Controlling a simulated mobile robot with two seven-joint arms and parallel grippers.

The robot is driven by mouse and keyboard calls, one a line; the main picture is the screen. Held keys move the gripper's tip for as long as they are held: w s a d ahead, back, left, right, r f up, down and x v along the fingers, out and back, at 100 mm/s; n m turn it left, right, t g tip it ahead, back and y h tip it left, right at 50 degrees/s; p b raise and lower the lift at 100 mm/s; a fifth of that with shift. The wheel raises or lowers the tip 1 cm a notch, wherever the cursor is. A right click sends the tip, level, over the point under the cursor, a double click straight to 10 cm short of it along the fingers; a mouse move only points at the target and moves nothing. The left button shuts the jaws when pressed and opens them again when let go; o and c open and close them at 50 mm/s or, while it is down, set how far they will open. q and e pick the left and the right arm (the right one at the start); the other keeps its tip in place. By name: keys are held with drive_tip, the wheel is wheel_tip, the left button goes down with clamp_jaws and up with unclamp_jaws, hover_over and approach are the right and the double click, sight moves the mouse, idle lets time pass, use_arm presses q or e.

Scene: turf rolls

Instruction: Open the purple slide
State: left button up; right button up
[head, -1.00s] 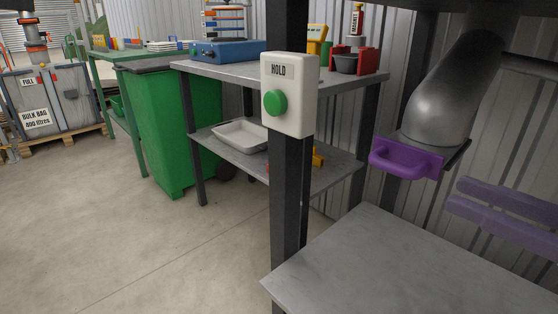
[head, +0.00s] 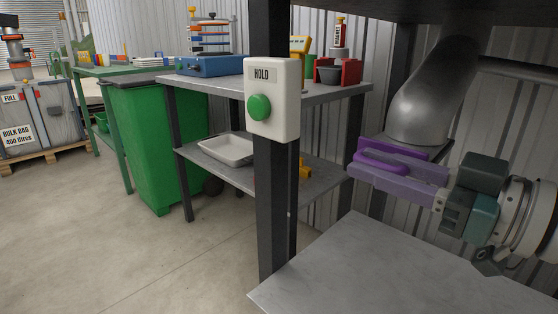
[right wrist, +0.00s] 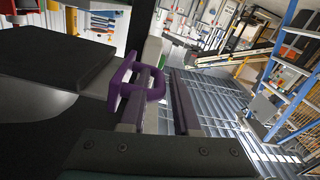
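The purple slide has a looped handle (head: 378,162) at the mouth of the grey metal chute on the right of the head view. The handle also shows in the right wrist view (right wrist: 156,86), left of centre. My right gripper (head: 364,160) reaches in from the right with its pale purple fingers at the handle. In the right wrist view the fingers of the right gripper (right wrist: 162,76) are apart, and the handle's bar appears to lie between them. I cannot tell whether either finger touches it. The slide's plate is mostly hidden. My left gripper is not in view.
A grey tabletop (head: 390,268) lies below the chute (head: 425,105). A dark post carries a white HOLD box (head: 272,98) with a green button, left of the gripper. Shelving with a white tray (head: 228,149) and a green bin (head: 150,145) stand further left. The floor at left is clear.

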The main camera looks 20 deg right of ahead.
clamp_jaws()
idle(1.3)
